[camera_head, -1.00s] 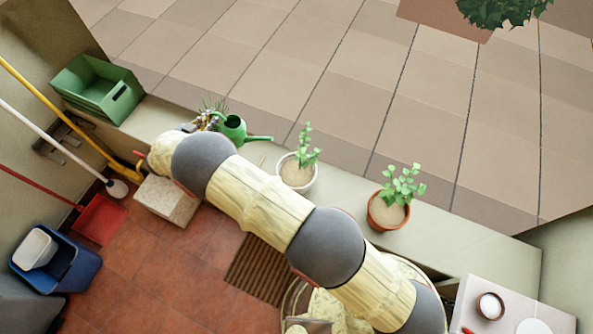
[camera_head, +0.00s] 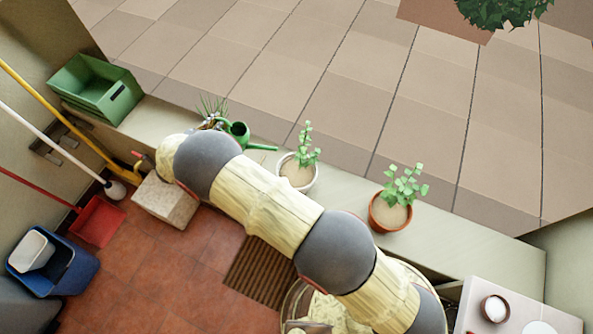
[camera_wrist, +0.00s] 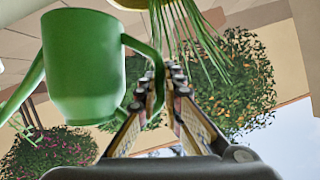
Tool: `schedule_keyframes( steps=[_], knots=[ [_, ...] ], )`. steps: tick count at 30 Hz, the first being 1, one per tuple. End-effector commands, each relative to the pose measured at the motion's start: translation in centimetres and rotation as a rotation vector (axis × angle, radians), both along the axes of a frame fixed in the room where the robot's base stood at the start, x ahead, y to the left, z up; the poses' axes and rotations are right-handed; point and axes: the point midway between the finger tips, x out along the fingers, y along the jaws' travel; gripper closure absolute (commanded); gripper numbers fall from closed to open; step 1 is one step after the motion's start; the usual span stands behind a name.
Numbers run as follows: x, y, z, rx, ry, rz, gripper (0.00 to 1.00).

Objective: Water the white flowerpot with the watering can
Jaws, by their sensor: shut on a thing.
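The green watering can (camera_head: 238,131) hangs over the ledge in the head view, its spout pointing right toward the white flowerpot. The white flowerpot (camera_head: 310,184) stands on the ledge with soil and a leafy plant; the spout tip is a little left of it, apart. In the wrist view the can (camera_wrist: 85,70) fills the left side, with its handle running to my gripper. My gripper (camera_wrist: 167,78) is shut on that handle. In the head view my gripper is mostly hidden behind my arm.
A terracotta pot (camera_head: 388,214) with a plant stands right of the white one. A green crate (camera_head: 92,91) sits at the ledge's left end. A spiky plant (camera_head: 211,108) is close behind the can. The ledge (camera_head: 345,196) between the two pots is clear.

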Motion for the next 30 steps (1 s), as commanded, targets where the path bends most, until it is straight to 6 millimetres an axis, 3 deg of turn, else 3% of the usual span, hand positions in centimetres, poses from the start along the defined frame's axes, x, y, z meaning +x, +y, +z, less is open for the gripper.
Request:
schedule_keyframes(
  steps=[30],
  knots=[
    [-0.6, -1.7, -0.2, 0.131, -0.047, 0.001, 1.0]
  ],
)
